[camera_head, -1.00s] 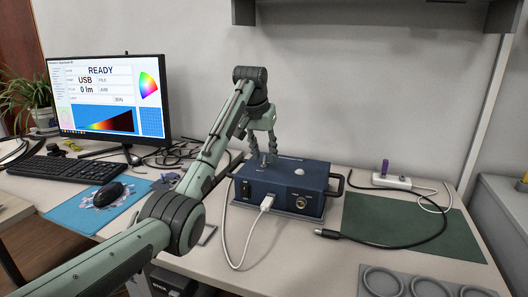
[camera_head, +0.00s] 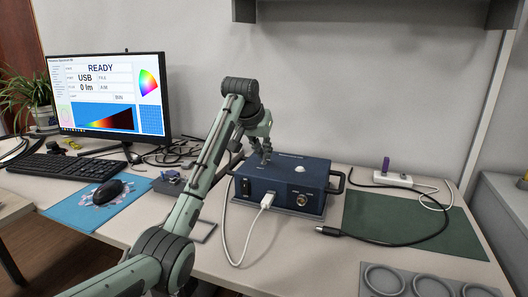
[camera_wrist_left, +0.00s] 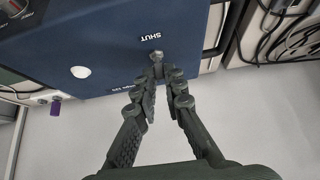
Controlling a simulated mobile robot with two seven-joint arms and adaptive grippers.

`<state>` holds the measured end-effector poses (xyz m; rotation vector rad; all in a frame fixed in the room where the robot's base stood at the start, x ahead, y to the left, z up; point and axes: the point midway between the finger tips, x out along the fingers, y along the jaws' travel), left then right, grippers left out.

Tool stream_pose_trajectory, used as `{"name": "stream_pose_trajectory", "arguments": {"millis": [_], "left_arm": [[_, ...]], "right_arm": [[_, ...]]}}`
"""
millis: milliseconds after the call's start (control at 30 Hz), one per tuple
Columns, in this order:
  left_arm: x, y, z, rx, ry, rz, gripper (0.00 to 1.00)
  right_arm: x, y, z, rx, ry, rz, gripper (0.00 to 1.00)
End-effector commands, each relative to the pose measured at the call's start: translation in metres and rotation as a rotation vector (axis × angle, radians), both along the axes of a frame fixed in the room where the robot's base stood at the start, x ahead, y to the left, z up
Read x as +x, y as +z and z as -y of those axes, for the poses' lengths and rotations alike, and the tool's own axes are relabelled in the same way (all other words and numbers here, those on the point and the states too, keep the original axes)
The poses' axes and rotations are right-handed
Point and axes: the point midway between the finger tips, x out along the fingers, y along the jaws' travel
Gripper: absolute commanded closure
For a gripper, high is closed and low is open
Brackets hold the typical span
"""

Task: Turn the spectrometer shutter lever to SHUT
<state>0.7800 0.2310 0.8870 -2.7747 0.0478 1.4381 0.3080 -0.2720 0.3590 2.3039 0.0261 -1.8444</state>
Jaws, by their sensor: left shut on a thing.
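The spectrometer is a dark blue box (camera_head: 283,190) standing on the bench, with a white round knob (camera_head: 300,169) on its top. My left gripper (camera_head: 265,155) is over the back left part of that top. In the left wrist view my left gripper (camera_wrist_left: 156,70) has its fingertips close together, shut on the small grey shutter lever (camera_wrist_left: 157,55). The lever's end shows just beside the white SHUT lettering (camera_wrist_left: 157,37). The fingers hide most of the lever, so its exact angle is hard to tell. My right gripper is not in view.
A white cable (camera_head: 267,201) and a black cable (camera_head: 337,233) lie at the box's front. A green mat (camera_head: 410,229) is to the right, with a power strip (camera_head: 393,180) behind. The monitor (camera_head: 107,97) reads READY. A grey tray with rings (camera_head: 457,291) is at front right.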

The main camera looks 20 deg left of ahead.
Motion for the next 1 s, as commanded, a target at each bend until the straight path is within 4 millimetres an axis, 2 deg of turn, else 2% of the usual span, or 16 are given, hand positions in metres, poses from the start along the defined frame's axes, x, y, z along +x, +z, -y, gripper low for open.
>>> {"name": "stream_pose_trajectory", "arguments": {"millis": [167,367,600,800,1000], "left_arm": [[-0.008,-0.005,-0.001,-0.005,0.001,0.163,1.00],[-0.015,-0.009,-0.001,-0.011,0.001,0.339,1.00],[-0.021,-0.012,-0.001,-0.017,0.001,0.513,1.00],[-0.023,-0.013,-0.001,-0.022,0.001,0.608,1.00],[-0.024,-0.012,-0.001,-0.023,0.001,0.656,1.00]], "right_arm": [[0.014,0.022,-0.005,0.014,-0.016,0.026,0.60],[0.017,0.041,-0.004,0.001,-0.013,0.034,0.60],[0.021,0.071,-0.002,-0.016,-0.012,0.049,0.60],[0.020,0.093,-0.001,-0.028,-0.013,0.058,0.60],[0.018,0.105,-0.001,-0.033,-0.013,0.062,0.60]]}}
